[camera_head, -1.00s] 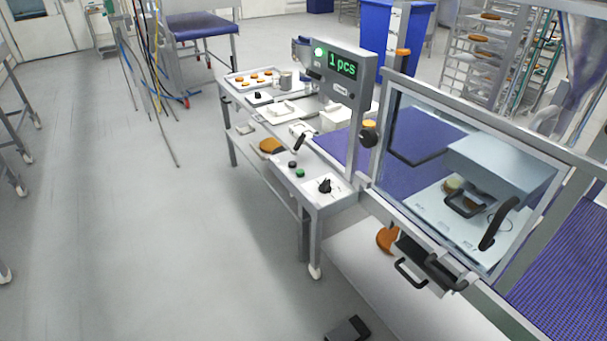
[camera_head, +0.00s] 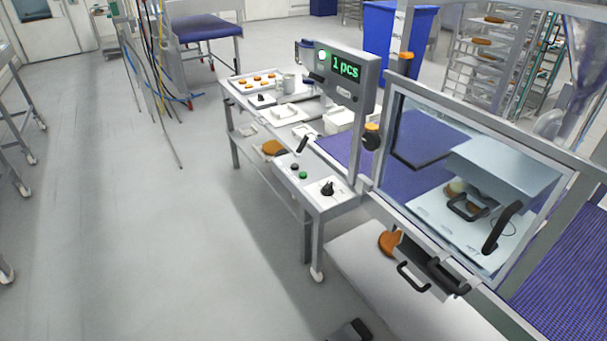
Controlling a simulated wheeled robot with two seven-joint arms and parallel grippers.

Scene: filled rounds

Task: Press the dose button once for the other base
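A control panel (camera_head: 314,190) at the near end of the narrow table carries a green button (camera_head: 303,175), a dark button (camera_head: 295,167) and a black rotary knob (camera_head: 327,188). Which one is the dose button I cannot read. Round brown bases (camera_head: 257,79) lie on a tray (camera_head: 235,86) at the table's far end. A brown round (camera_head: 474,197) shows partly behind the clear guard at right. Neither of my grippers is in view.
The framed clear guard (camera_head: 440,125) with black handles stands at right over the blue belt (camera_head: 345,149). A black object (camera_head: 350,331) lies on the floor at the bottom edge. A blue bin (camera_head: 393,38) and racks stand behind. The floor at left is open.

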